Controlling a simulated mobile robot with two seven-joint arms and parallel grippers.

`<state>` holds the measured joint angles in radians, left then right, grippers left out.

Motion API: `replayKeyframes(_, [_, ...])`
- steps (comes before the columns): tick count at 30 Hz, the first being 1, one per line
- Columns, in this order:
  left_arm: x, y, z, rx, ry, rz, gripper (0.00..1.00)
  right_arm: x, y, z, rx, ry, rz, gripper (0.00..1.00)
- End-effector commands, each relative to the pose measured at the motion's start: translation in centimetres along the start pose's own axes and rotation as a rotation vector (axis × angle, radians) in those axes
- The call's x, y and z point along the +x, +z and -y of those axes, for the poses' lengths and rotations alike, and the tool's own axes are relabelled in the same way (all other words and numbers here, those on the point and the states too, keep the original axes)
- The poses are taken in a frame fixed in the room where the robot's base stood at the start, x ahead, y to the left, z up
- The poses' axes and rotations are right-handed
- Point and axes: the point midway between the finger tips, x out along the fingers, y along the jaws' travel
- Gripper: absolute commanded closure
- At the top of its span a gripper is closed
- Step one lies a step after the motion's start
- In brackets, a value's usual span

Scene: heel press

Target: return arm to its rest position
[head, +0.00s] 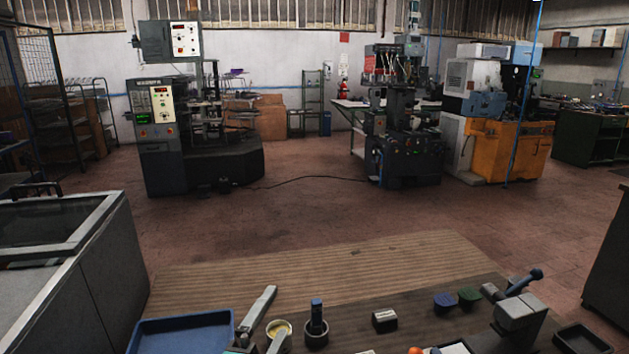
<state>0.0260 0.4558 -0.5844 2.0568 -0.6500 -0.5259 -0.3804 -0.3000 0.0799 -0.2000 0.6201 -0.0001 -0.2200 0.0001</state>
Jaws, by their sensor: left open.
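My left gripper (272,315) shows at the bottom edge, left of centre, over the near part of the workbench (350,300). Its two grey fingers are apart, with nothing visible between them. It is right of the blue tray (180,333) and close to a round cream-coloured dish (279,328), which it may overlap in the picture. The rest of the left arm is cut off by the frame. My right gripper is not in view. A grey press-like device (520,314) with a blue-tipped lever stands at the bench's right.
A dark cup (316,335) with a blue-topped tool, a small black-and-white block (384,320), blue (444,302) and green (469,297) pieces, and a dark tray (582,339) are on the bench. The bench's far ribbed strip (330,266) is clear. A grey cabinet (90,285) stands left.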

Motion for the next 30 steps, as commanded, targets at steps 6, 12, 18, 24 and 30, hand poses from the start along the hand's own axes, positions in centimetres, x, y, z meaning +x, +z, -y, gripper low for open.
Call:
replayKeyframes(6, [-6.8, 5.6, -6.5, -0.561, 0.257, 0.41, 0.0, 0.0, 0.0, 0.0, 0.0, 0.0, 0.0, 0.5])
replayKeyframes(12, [-14.8, 7.0, -12.1, -0.92, 0.479, 0.724, 0.0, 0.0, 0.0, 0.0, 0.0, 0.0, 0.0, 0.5])
replayKeyframes(18, [-21.6, 6.2, -15.1, -1.134, 0.644, 0.947, 0.0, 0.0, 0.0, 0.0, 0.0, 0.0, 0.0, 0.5])
replayKeyframes(24, [-25.9, 5.3, -17.7, -1.249, 0.76, 1.095, 0.0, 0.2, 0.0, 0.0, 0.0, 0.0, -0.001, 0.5])
replayKeyframes(30, [-24.9, 6.3, -22.3, -1.238, 0.774, 1.104, 0.0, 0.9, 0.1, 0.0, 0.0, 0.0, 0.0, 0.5])
